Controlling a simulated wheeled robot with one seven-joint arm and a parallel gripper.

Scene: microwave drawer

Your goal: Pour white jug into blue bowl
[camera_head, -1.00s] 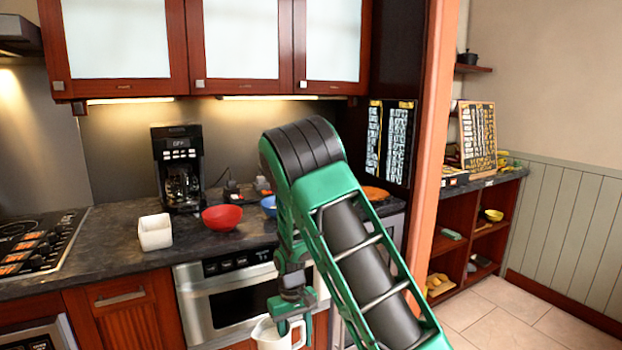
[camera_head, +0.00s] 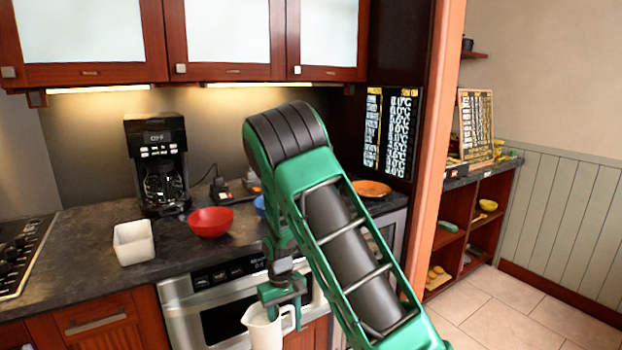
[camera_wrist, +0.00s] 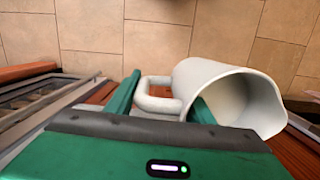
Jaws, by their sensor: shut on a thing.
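A white jug (camera_head: 266,328) hangs from my gripper (camera_head: 283,300) in front of the counter, below its top. It looks roughly upright in the head view. In the wrist view the jug (camera_wrist: 225,92) shows its wide open mouth, and my gripper (camera_wrist: 165,100) is shut on its handle. Its contents cannot be seen. The blue bowl (camera_head: 260,205) stands on the counter behind my arm, mostly hidden, with only its left part showing.
On the counter (camera_head: 85,235) stand a red bowl (camera_head: 210,221), a white square container (camera_head: 134,243) and a coffee maker (camera_head: 158,165). An orange plate (camera_head: 371,188) lies right of my arm. The drawer appliance (camera_head: 215,300) is below the counter, beside the jug.

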